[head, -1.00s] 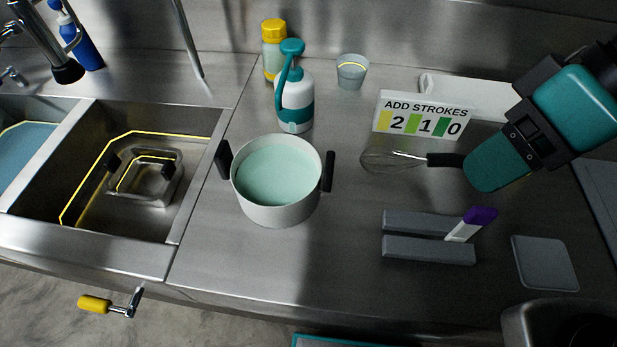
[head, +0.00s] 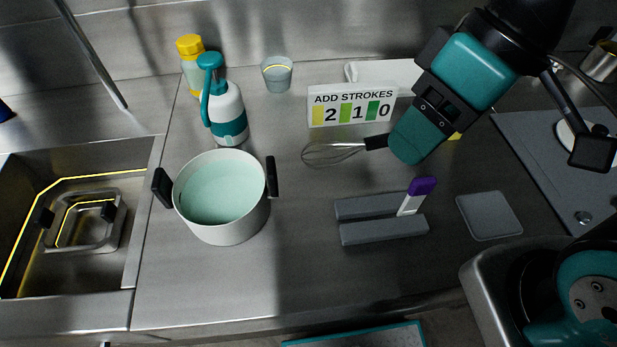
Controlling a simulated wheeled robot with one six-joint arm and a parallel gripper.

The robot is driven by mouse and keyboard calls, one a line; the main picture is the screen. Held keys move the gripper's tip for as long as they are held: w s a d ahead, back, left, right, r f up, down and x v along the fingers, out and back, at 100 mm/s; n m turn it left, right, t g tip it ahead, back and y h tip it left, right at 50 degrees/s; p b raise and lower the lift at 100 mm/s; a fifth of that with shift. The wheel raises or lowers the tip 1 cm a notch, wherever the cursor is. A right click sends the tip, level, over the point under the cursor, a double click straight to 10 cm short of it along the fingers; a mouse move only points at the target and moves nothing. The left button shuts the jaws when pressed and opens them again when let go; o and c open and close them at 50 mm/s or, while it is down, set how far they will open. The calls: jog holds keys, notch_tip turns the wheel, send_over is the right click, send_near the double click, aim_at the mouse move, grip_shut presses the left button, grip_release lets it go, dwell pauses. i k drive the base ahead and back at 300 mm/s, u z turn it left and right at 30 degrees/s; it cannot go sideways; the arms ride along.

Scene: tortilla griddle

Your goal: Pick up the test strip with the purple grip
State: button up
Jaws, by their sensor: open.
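The test strip (head: 411,205) is white with a purple grip (head: 422,186) at its upper end. It stands tilted to the right at the right end of a holder made of two grey bars (head: 384,230). Its lower end is hidden behind the front bar. My gripper (head: 408,150) is open, above and behind the strip and apart from it, seen over the whisk's handle. Its individual fingertips are hard to make out.
A pot (head: 222,228) of pale green liquid stands left of the holder. A whisk (head: 335,153) and an "ADD STROKES" sign (head: 350,105) are behind it. A grey square pad (head: 489,215) lies to its right. The counter in front of the holder is clear.

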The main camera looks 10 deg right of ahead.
aim_at(419, 188)
jog(key=u, duration=0.05)
jog(key=k, duration=1.05)
jog(key=z, duration=0.25)
jog(key=i, duration=0.6)
jog(key=u, duration=0.2)
